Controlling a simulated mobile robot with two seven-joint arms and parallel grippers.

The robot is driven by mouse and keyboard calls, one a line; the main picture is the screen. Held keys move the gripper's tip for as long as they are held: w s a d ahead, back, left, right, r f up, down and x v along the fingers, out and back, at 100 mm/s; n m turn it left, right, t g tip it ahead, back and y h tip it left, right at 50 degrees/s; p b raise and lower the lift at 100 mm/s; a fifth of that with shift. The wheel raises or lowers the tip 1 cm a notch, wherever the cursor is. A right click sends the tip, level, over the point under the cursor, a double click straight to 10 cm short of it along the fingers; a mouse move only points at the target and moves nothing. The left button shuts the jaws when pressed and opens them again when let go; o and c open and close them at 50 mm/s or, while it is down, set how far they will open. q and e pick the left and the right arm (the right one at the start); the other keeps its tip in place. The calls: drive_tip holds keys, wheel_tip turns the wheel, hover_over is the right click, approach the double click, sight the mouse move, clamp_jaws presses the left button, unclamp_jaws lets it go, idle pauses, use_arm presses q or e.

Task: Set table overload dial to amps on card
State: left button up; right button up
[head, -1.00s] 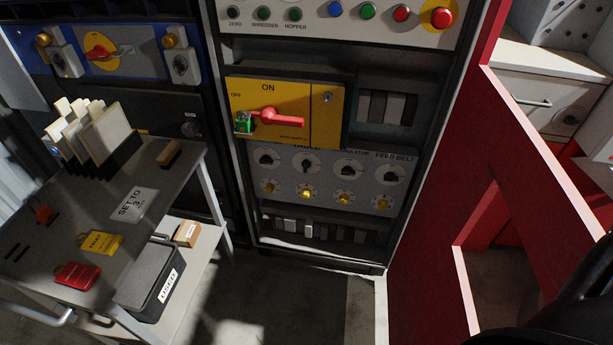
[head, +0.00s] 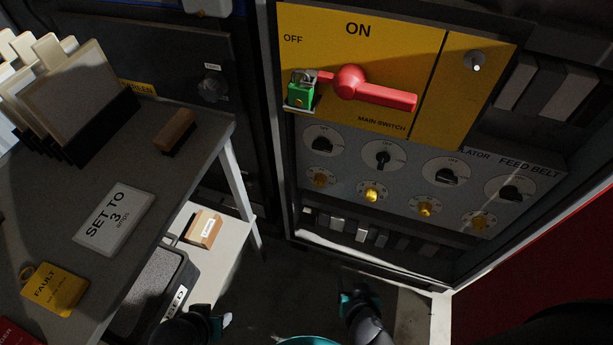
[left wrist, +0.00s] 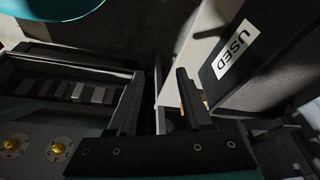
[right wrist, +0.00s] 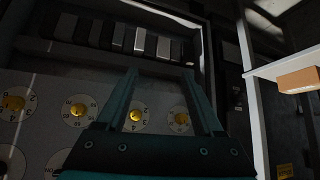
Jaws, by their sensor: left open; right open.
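The card (head: 115,220) reading "SET TO 3 amps" lies on the cart top. The grey dial panel (head: 350,172) has a row of black knobs above a row of small yellow dials. The yellow dial second from left (head: 372,192) sits under the second black knob (head: 383,155); the label above that column is hidden, and its setting is too small to read. My right gripper (head: 349,296) is open and empty, low in front of the panel; the right wrist view (right wrist: 158,76) shows yellow dials beyond its fingers. My left gripper (head: 222,320) is open and empty beside the cart.
The yellow main switch plate (head: 440,85) with its red handle (head: 375,92) and green padlock (head: 300,95) juts out above the dials. The cart (head: 205,150) stands left, with a black "USED" box (head: 150,285) on its lower shelf. A red wall (head: 540,265) borders the right.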

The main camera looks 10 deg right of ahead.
use_arm(q)
wheel_tip(320, 180, up, 8)
drive_tip(key=t+b, duration=0.2)
drive_tip(key=b, duration=0.5)
use_arm(e)
drive_tip(key=w+d+r+m+t+h, duration=0.3)
drive_tip(key=w+d+r+m+t, duration=0.15)
drive_tip(key=w+r, duration=0.3)
drive_tip(key=b, duration=0.3)
approach(371, 199)
drive_tip(key=shift+m, duration=0.25)
drive_tip(key=x, duration=0.7)
drive_tip(key=shift+a, duration=0.1)
use_arm(q)
drive_tip(key=w+d+t+h, duration=0.2)
drive_tip(key=w+d+t, duration=0.2)
drive_tip(key=w+d, duration=0.1)
drive_tip(key=shift+w+d+f+h, duration=0.15)
drive_tip(key=shift+d+f+h, duration=0.15)
drive_tip(key=shift+d+f, duration=0.05)
use_arm(e)
drive_tip(key=shift+x, duration=0.95)
drive_tip(key=shift+r, duration=0.1)
drive_tip(key=shift+c, duration=0.3)
clamp_jaws()
